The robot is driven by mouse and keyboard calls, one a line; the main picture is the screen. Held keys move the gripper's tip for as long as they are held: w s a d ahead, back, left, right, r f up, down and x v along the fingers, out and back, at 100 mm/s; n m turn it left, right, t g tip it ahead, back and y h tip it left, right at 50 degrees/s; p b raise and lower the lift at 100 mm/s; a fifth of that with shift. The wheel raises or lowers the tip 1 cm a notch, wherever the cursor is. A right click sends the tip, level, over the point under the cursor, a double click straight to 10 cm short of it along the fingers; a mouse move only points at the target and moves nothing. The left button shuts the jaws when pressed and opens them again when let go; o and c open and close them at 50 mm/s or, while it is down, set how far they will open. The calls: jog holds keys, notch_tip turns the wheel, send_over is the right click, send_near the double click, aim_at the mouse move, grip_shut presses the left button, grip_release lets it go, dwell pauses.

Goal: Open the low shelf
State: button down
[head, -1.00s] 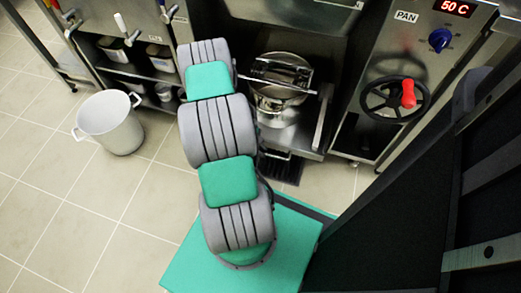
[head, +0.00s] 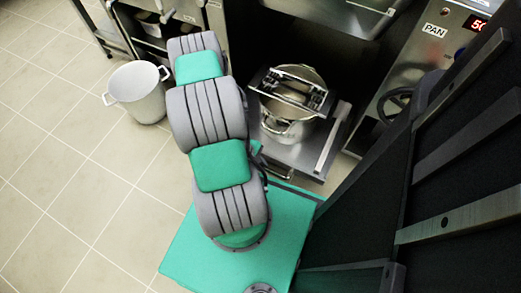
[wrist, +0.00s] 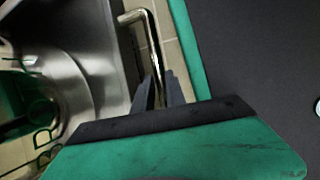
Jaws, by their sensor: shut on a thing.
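The low shelf (head: 313,159) is a metal slide-out tray under the cooking unit. It stands pulled out toward me, with a steel pot (head: 291,124) on it. Its bar handle (head: 277,173) is at the front edge, partly behind my arm. In the wrist view the bent metal handle (wrist: 149,35) runs down between the two dark fingers of my gripper (wrist: 158,78), which is shut on it. The shelf's shiny metal surface (wrist: 112,60) lies left of the handle there. My arm hides the gripper in the head view.
A white two-handled pot (head: 139,92) stands on the tiled floor at left. A control panel labelled PAN (head: 439,40) with a wheel (head: 397,104) is at upper right. Open tiled floor (head: 75,190) lies at left.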

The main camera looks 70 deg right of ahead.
jog(key=shift+a, duration=0.3)
jog(key=c, duration=1.4)
grip_release()
jog(key=shift+o, duration=0.2)
jog(key=p+v, duration=0.6)
jog(key=v, duration=0.2)
jog(key=shift+d, duration=0.1)
jog(key=shift+w, duration=0.1)
